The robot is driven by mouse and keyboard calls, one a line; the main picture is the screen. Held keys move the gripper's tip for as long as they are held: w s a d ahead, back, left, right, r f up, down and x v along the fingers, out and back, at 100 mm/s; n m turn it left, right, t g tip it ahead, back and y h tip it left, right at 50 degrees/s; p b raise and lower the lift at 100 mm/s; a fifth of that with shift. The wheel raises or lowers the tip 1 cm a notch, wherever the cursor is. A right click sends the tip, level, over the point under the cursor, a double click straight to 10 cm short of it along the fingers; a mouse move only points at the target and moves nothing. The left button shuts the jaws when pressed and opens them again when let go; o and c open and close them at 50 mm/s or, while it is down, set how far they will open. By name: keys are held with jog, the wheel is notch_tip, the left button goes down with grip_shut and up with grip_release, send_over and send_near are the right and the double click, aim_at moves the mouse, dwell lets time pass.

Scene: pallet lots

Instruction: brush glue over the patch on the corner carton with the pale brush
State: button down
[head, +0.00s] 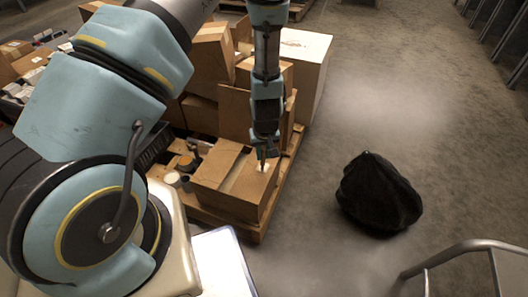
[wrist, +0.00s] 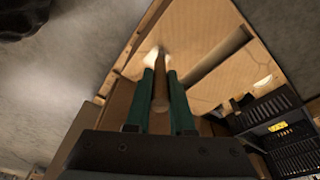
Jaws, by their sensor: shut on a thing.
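The corner carton (head: 213,184) is a brown box at the near corner of the pallet, and its top also shows in the wrist view (wrist: 200,40). A pale patch (head: 262,167) lies on its top, partly hidden by my gripper in the head view. My gripper (wrist: 160,85) points down over the carton with its green fingers shut on the brush (wrist: 160,92), a wooden handle seen end on. The brush's far end is at the pale patch in the wrist view (wrist: 151,57). I cannot tell whether the bristles touch it.
The wooden pallet (head: 245,231) carries several other cartons (head: 211,62) behind the corner carton. Small tins (head: 172,180) stand left of it. A black bag (head: 378,193) lies on the floor to the right, and a metal rail (head: 470,247) is at the lower right. The floor between is clear.

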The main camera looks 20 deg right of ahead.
jog(key=shift+s+a, duration=0.25)
jog(key=shift+s+a, duration=0.1)
jog(key=shift+a, duration=0.05)
jog(key=shift+s+a, duration=0.7)
jog(key=shift+s, duration=0.05)
jog(key=shift+w+d, duration=0.1)
jog(key=shift+d, duration=0.05)
jog(key=shift+w+d+f, duration=0.1)
jog(key=shift+w+d, duration=0.6)
jog(key=shift+w, duration=0.05)
jog(key=shift+s+a, duration=0.1)
jog(key=shift+s+a, duration=0.75)
jog(key=shift+s, duration=0.05)
jog(key=shift+s+a, duration=0.1)
